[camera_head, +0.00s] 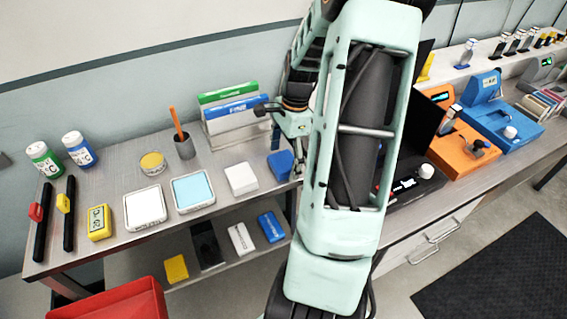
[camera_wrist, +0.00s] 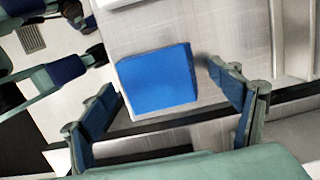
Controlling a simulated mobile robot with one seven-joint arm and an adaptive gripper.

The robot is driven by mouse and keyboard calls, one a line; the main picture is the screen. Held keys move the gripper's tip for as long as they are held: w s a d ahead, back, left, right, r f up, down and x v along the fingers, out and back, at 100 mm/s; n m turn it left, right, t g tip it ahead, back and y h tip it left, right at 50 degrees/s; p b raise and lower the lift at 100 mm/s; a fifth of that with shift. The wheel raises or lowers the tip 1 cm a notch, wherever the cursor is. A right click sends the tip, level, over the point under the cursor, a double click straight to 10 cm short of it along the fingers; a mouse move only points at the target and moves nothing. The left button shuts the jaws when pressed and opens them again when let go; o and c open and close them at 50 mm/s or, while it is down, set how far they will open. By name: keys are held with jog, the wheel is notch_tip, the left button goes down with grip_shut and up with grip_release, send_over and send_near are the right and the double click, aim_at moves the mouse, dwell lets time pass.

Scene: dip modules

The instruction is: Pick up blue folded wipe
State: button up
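The blue folded wipe (camera_head: 281,165) lies on the upper metal worktop near its front edge, right of a white folded block (camera_head: 241,179). In the wrist view the blue wipe (camera_wrist: 157,80) shows as a blue block between the fingers of my gripper (camera_wrist: 163,84). The gripper is open and empty, with gaps on both sides of the wipe. I cannot tell how far above it the fingertips are. In the head view my arm hides part of the gripper and the worktop just right of the wipe.
A file rack (camera_head: 233,115) with green and blue folders stands behind the wipe. A pen cup (camera_head: 185,147) and two square trays, one white (camera_head: 145,207) and one light blue (camera_head: 193,190), are to the left. Another blue item (camera_head: 271,227) lies on the lower shelf.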

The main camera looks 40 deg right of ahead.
aim_at(282, 160)
jog(key=c, duration=0.9)
jog(key=shift+c, duration=0.2)
jog(key=shift+r, duration=0.55)
notch_tip(282, 160, up, 2)
jog(key=shift+r, duration=0.2)
jog(key=s+a+r+b, duration=0.1)
jog(key=s+a+r, duration=0.1)
jog(key=s+r, duration=0.7)
jog(key=s, duration=0.5)
jog(key=shift+r+b, duration=0.3)
jog(key=shift+w, duration=0.1)
